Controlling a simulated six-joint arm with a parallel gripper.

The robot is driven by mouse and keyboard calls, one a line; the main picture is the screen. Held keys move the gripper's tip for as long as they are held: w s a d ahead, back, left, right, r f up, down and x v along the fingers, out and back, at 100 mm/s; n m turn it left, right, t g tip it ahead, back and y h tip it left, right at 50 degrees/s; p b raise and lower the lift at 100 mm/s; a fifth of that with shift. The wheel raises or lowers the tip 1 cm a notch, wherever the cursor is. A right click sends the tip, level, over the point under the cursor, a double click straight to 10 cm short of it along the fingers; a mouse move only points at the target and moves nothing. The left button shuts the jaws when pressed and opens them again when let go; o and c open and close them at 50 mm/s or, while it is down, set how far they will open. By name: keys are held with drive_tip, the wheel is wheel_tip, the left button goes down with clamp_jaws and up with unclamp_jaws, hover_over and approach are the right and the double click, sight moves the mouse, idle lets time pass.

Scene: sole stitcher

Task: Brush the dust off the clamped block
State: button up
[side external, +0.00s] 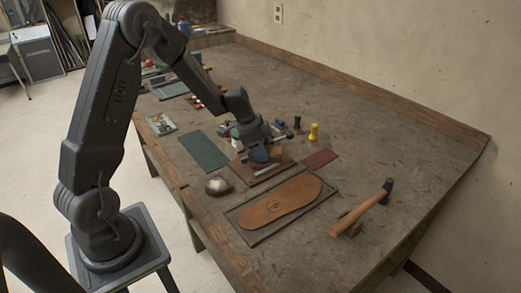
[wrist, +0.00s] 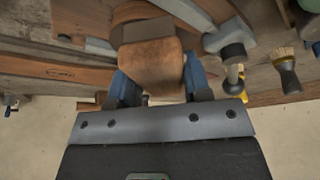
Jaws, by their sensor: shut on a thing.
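My gripper (side external: 261,155) is low over a wooden board (side external: 242,171) on the bench, its blue fingers pointing down. In the wrist view the fingers (wrist: 155,82) are shut on a brown wooden piece (wrist: 152,62). It looks like a brush body, but no bristles show. A tan wooden block (side external: 277,151) shows just beside the fingers, at the clamp on the board. The fingers and the held piece hide much of the block. I cannot tell whether the held piece touches it, and dust is too small to make out.
A leather sole (side external: 281,203) lies on a dark mat in front. A hammer (side external: 365,207) lies to the right. A round dark thing with a white top (side external: 218,185) sits left of the board. A green mat (side external: 204,150) and a yellow-handled tool (side external: 313,132) are nearby.

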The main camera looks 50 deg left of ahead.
sight(251, 165)
drive_tip(key=shift+s+a, duration=0.1)
drive_tip(key=shift+s, duration=2.65)
wheel_tip(251, 165, up, 8)
drive_tip(key=shift+r, duration=0.1)
